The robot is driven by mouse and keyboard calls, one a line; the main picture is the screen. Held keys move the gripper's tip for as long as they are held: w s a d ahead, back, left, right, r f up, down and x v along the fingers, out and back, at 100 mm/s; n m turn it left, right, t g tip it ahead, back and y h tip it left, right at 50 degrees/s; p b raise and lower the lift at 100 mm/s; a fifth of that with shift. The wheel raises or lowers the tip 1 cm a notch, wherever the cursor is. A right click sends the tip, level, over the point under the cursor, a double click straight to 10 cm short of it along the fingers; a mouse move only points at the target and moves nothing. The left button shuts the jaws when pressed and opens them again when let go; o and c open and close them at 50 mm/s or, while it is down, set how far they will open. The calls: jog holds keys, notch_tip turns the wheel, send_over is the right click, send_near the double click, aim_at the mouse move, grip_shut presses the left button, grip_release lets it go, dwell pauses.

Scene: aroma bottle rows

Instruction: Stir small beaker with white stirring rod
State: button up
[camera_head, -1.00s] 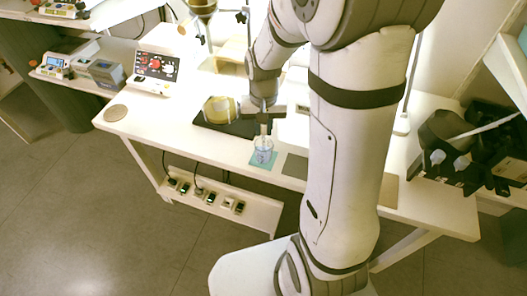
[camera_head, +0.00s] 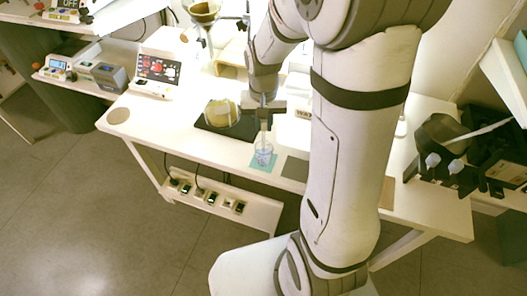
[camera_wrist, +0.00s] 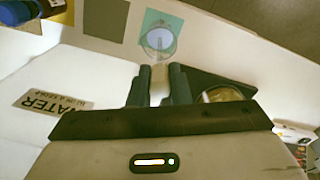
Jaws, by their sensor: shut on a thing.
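The small beaker (camera_head: 263,155) stands on a teal square mat (camera_head: 257,165) near the table's front edge. It holds bluish liquid and also shows at the top of the wrist view (camera_wrist: 159,39). My gripper (camera_head: 265,112) is above the beaker, pointing down. In the wrist view its two fingers (camera_wrist: 161,82) are shut on the white stirring rod (camera_wrist: 160,80). In the head view the pale rod (camera_head: 264,134) hangs nearly upright to the beaker's mouth. I cannot tell how deep its lower end sits.
A larger glass vessel with yellowish contents (camera_head: 220,113) stands on a black pad (camera_head: 204,126), left of my gripper. A dark grey square (camera_head: 295,168) lies right of the beaker. The table's left front is clear.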

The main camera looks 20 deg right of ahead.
jog(key=shift+r+p, duration=2)
jog(key=shift+r, duration=0.95)
jog(key=shift+f, duration=0.1)
